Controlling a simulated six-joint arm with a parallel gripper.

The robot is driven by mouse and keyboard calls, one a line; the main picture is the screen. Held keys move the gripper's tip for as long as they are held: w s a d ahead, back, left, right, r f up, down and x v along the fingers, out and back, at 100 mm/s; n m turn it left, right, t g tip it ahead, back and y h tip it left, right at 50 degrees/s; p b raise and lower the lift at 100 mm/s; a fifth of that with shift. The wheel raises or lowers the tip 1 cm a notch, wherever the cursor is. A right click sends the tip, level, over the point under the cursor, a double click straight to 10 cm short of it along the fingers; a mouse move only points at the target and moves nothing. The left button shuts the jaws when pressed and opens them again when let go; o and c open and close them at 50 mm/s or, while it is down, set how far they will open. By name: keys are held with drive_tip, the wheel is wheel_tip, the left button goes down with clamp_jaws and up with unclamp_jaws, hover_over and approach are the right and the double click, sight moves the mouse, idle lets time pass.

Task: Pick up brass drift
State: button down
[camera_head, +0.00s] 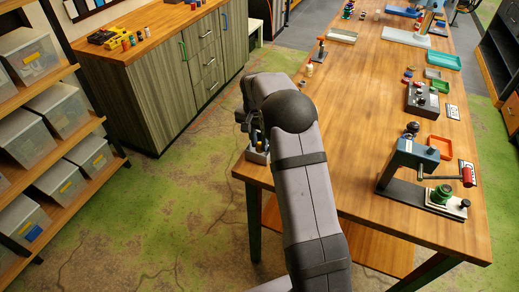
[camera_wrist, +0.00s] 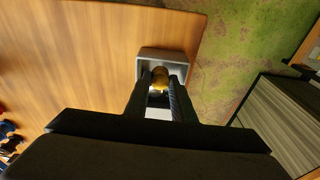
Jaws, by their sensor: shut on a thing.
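The brass drift (camera_wrist: 160,77) shows as a rounded gold end between my fingertips in the wrist view. My gripper (camera_wrist: 160,90) is shut on it, one dark finger on each side. Below it is a grey open holder (camera_wrist: 178,56) near the table's corner; I cannot tell whether the drift is clear of it. In the head view the holder (camera_head: 257,157) sits at the table's near left corner with my gripper (camera_head: 255,138) just above it. My arm hides much of that spot, and I cannot make out the drift there.
The wooden table (camera_head: 375,110) carries a blue hand-cranked press (camera_head: 413,158) at right and an orange tray (camera_head: 440,147). Small bottles and trays stand farther back. A drawer cabinet (camera_head: 205,65) and a shelf with clear bins (camera_head: 56,107) stand at left. The table's middle is mostly clear.

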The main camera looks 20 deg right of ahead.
sight(260, 145)
wheel_tip(260, 145, up, 7)
drive_tip(key=shift+r+b, duration=0.1)
drive_tip(key=shift+b, duration=0.75)
drive_tip(key=shift+d, duration=0.1)
